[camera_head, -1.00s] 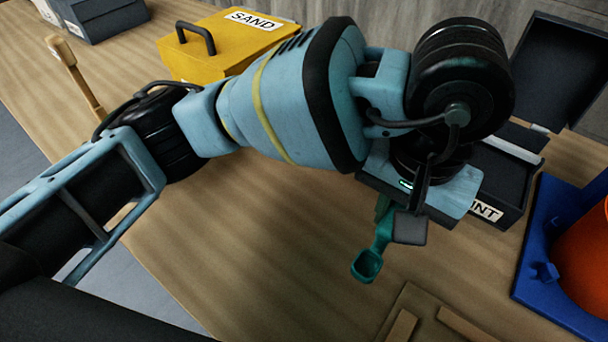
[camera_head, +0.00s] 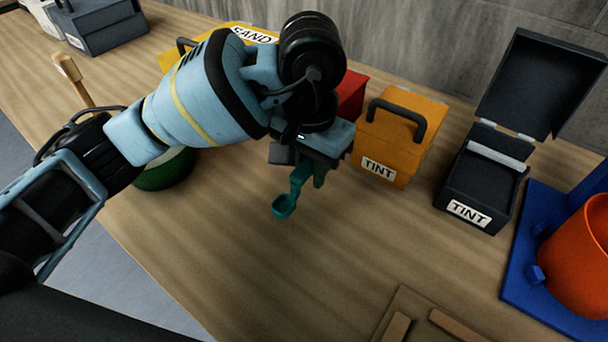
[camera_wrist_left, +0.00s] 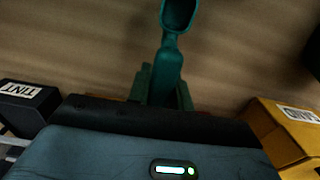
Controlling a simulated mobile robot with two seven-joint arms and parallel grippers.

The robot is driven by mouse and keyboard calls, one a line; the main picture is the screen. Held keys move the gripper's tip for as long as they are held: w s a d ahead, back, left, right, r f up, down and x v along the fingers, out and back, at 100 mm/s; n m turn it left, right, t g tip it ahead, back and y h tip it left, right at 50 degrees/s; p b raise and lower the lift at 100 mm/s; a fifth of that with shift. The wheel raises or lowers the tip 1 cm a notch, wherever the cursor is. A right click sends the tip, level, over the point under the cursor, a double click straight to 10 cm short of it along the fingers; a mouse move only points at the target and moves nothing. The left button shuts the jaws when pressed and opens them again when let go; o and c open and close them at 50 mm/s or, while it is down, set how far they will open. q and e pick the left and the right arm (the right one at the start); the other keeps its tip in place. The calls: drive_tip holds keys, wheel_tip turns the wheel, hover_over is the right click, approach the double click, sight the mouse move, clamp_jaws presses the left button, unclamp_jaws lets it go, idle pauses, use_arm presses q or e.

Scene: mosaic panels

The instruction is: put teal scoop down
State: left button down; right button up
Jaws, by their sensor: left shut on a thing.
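The teal scoop (camera_head: 284,205) hangs from my left gripper (camera_head: 308,172), with its bowl pointing down and toward the near left. The gripper is shut on the handle. In the left wrist view the scoop (camera_wrist_left: 170,62) extends up the picture from between the gripper's fingers (camera_wrist_left: 164,88). The scoop appears to be above the bare wooden table; the exact gap is hard to tell. My right gripper is not in view.
A yellow TINT box (camera_head: 402,137), a red box (camera_head: 352,94) and a yellow SAND box (camera_head: 250,35) stand behind. An open dark TINT box (camera_head: 480,190) and an orange pot (camera_head: 585,260) are right. A green round thing (camera_head: 165,175) is partly hidden. Mid-table is clear.

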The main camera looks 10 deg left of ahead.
sight(304, 192)
use_arm(q)
drive_tip(key=shift+a, duration=0.1)
drive_tip(key=f, duration=0.1)
drive_tip(key=a+f, duration=0.1)
drive_tip(key=shift+w+f+p, duration=0.3)
drive_tip(key=shift+f, duration=0.5)
drive_tip(key=shift+f, duration=0.2)
drive_tip(key=c, duration=1.3)
unclamp_jaws()
drive_tip(key=shift+o, duration=0.2)
